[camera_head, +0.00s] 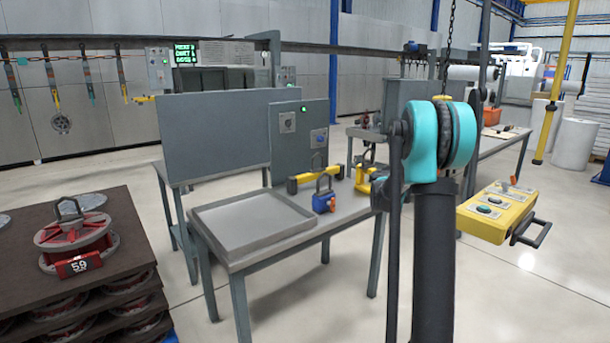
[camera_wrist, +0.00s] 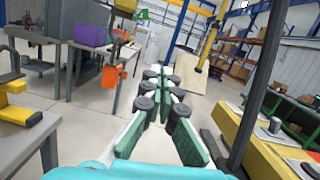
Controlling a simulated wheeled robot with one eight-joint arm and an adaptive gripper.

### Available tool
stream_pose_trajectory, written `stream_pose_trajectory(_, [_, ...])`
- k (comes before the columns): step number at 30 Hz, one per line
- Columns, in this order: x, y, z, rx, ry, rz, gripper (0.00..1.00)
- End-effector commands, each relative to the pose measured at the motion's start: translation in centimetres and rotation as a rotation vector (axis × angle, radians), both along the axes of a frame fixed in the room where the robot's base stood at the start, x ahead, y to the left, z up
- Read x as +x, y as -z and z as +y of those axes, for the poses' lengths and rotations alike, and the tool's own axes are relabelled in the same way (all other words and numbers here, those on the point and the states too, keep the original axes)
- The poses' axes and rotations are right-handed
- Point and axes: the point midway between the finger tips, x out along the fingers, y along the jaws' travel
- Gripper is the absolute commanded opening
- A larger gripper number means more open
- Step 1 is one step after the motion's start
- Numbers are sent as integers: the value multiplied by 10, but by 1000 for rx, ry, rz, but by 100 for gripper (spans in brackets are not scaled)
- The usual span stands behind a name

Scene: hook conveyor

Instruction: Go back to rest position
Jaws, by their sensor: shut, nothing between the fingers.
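My gripper (camera_wrist: 164,76) shows in the wrist view, its green and white fingers with dark rollers reaching forward from the bottom. The fingers are shut with nothing between them. They point over open floor between work tables and touch nothing that I can see. In the head view my dark arm with turquoise joint covers stands upright right of centre; I cannot make out the gripper there.
A yellow control box (camera_head: 497,212) hangs to the right of my arm; it shows close to the fingers' right in the wrist view (camera_wrist: 268,150). A table with a grey tray (camera_head: 247,222), a blue padlock (camera_head: 324,202) and yellow tools stands left. A pallet (camera_head: 110,250) holds red reels.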

Motion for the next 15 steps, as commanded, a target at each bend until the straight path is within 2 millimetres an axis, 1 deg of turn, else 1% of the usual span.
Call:
stream_pose_trajectory(5, [-27, 9, 0, 155, 6, -79, 0])
stream_pose_trajectory(8, [-48, 18, 1, 272, 17, -140, 0])
stream_pose_trajectory(11, [-72, 30, 4, 415, 33, -214, 0])
stream_pose_trajectory(14, [-105, 48, 9, 598, 63, -307, 0])
stream_pose_trajectory(15, [-122, 58, 13, 687, 83, -353, 0])
